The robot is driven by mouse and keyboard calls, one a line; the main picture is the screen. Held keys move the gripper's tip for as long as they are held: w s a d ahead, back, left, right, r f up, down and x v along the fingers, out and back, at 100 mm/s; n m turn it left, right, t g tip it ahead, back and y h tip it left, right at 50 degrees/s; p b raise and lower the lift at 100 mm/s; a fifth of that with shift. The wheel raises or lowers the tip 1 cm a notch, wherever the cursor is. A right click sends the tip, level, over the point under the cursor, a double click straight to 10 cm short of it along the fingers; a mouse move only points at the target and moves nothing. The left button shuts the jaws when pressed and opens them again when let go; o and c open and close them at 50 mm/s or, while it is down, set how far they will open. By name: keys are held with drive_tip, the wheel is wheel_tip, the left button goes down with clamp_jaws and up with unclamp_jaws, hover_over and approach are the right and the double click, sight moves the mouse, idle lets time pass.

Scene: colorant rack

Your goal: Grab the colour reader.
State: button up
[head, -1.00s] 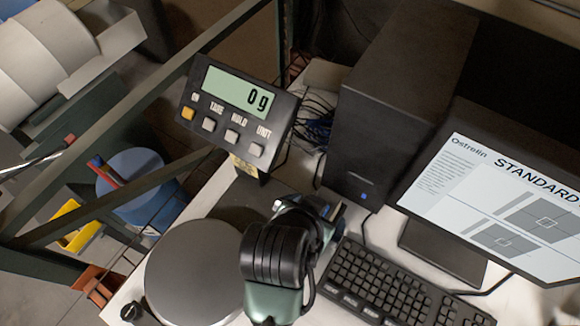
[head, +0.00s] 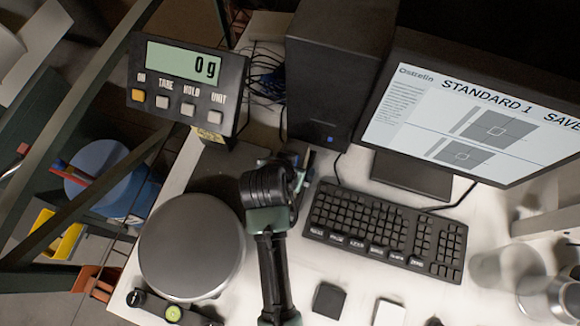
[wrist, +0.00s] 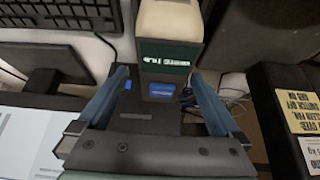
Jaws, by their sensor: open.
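What looks like the colour reader, a block with a cream body and a dark green lettered band (wrist: 168,52), stands upside down in the wrist view. It lies at the far end of my gripper (wrist: 160,76), between the lines of the two blue-grey fingers. The fingers are spread, with a gap on each side of the block; I see no clear contact. In the head view my gripper (head: 296,162) is between the scale display and the keyboard, in front of the computer tower. My own wrist hides most of the fingers and the reader there.
The scale's display (head: 190,85) reads 0 g, left of my gripper; its round pan (head: 192,245) is below. The computer tower (head: 335,75) and monitor (head: 470,110) stand behind and right. The keyboard (head: 385,228) is close on the right. Small blocks (head: 328,300) lie in front.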

drive_tip(key=shift+p+x, duration=0.3)
drive_tip(key=shift+x, duration=1.5)
drive_tip(key=shift+w+a+r, duration=0.1)
drive_tip(key=shift+w, duration=0.1)
clamp_jaws()
drive_tip(key=shift+w+r, duration=0.1)
